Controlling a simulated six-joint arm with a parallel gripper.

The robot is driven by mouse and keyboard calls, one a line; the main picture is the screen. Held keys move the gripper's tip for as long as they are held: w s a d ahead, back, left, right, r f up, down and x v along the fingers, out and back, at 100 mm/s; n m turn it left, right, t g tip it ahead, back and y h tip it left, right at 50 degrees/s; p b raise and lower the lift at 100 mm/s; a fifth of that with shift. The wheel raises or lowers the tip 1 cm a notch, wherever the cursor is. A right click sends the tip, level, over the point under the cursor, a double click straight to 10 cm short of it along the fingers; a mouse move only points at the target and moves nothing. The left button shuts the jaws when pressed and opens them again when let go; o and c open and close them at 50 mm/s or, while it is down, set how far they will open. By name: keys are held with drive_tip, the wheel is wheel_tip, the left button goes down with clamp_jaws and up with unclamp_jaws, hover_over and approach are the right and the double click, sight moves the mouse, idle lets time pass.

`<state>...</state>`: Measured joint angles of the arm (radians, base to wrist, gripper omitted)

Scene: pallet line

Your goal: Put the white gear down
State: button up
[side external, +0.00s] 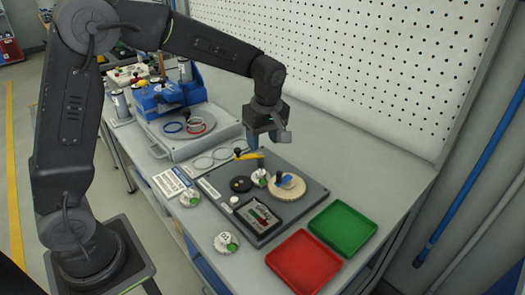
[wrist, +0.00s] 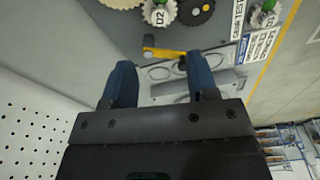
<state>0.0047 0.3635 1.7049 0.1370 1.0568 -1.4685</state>
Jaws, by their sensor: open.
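My gripper (side external: 268,138) is open and empty above the back part of the grey fixture plate (side external: 302,203). In the wrist view the two blue fingers of my gripper (wrist: 158,75) are spread apart with nothing between them. A pale cream gear (side external: 291,192) lies on the plate, with a blue part on it; its edge shows at the top of the wrist view (wrist: 118,3). A small white toothed piece with a green mark (side external: 260,177) lies to its left. In the wrist view that piece (wrist: 158,14) bears the label D2. A black gear (side external: 241,184) lies further left.
A yellow-handled part (side external: 249,156) lies under my gripper. A dark display box (side external: 258,217) sits on the plate. Red (side external: 304,262) and green (side external: 343,227) trays lie at the front right. Two more white pieces, left (side external: 189,198) and front (side external: 226,242), lie on the bench.

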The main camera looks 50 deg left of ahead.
drive_tip(key=s+d+r+m+t, duration=0.1)
drive_tip(key=s+r+m+t, duration=0.2)
drive_tip(key=s+r+m, duration=0.75)
drive_tip(key=s+f+m+t+h, duration=0.1)
drive_tip(key=s+m, duration=0.4)
drive_tip(key=s, duration=0.7)
drive_tip(key=shift+s+d+f+t, duration=0.35)
drive_tip(key=shift+d+f+t, duration=0.1)
drive_tip(key=shift+t, duration=0.25)
drive_tip(key=shift+m, duration=0.25)
